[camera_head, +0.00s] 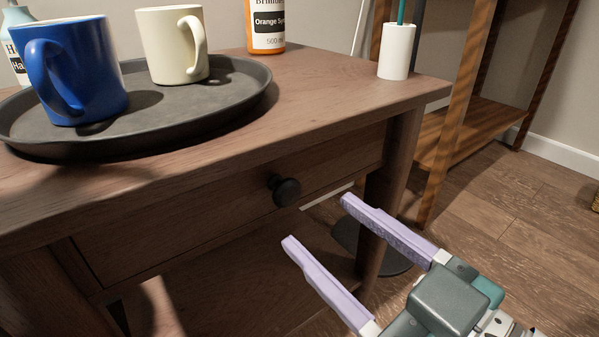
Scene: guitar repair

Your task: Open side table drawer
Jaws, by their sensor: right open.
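The wooden side table (330,80) fills the left and middle of the head view. Its drawer (200,215) sits under the top, and its front looks flush with the frame. A round black knob (284,190) stands out from the drawer front. My right gripper (318,220) comes in from the lower right with two lilac fingers spread apart and nothing between them. The fingertips are a little below and to the right of the knob, apart from it in the picture. My left gripper is not in view.
A dark round tray (200,110) on the table holds a blue mug (75,75) and a cream mug (172,45). A wooden shelf (480,130) stands at the right. Open floor lies at the lower right.

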